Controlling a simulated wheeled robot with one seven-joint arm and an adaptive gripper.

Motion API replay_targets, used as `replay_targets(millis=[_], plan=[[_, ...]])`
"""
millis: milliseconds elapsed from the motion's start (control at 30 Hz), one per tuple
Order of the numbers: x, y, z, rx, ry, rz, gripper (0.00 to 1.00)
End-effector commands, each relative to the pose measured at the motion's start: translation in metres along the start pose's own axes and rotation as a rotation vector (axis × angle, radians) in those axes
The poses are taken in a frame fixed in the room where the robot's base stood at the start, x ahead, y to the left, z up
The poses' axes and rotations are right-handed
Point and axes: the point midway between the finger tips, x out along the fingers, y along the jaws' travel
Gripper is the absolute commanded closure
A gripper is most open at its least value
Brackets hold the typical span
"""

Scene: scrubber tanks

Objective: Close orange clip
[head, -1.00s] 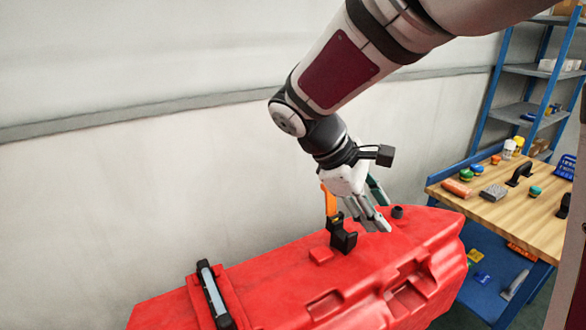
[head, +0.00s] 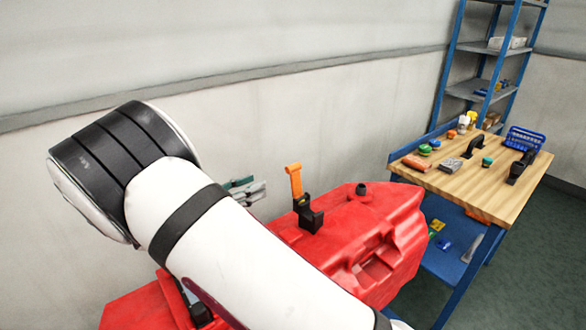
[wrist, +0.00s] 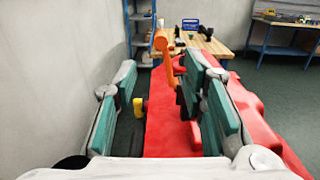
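The orange clip (head: 294,180) stands up from a black bracket (head: 309,215) on top of the red tank (head: 345,225) in the head view. Its lever is upright, with a bent tip. In the wrist view the orange clip (wrist: 166,62) is ahead, seen between the finger pads, with the red tank (wrist: 165,125) below. My gripper (wrist: 161,68) is open and nothing is held. In the head view only part of my gripper (head: 245,190) shows, to the left of the clip and apart from it; my arm hides the rest.
A wooden-topped workbench (head: 470,190) with tools stands to the right, and a blue shelf rack (head: 484,70) behind it. The wall (head: 250,130) runs close behind the tank. A small black cap (head: 361,189) sticks up right of the clip. My arm covers the tank's left part.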

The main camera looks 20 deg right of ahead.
Motion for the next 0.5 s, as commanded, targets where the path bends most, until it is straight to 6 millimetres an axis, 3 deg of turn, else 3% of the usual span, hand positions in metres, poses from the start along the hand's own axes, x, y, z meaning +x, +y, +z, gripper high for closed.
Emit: replay_targets(millis=[500], plan=[[0.093, -0.003, 0.001, 0.002, 0.002, -0.006, 0.62]])
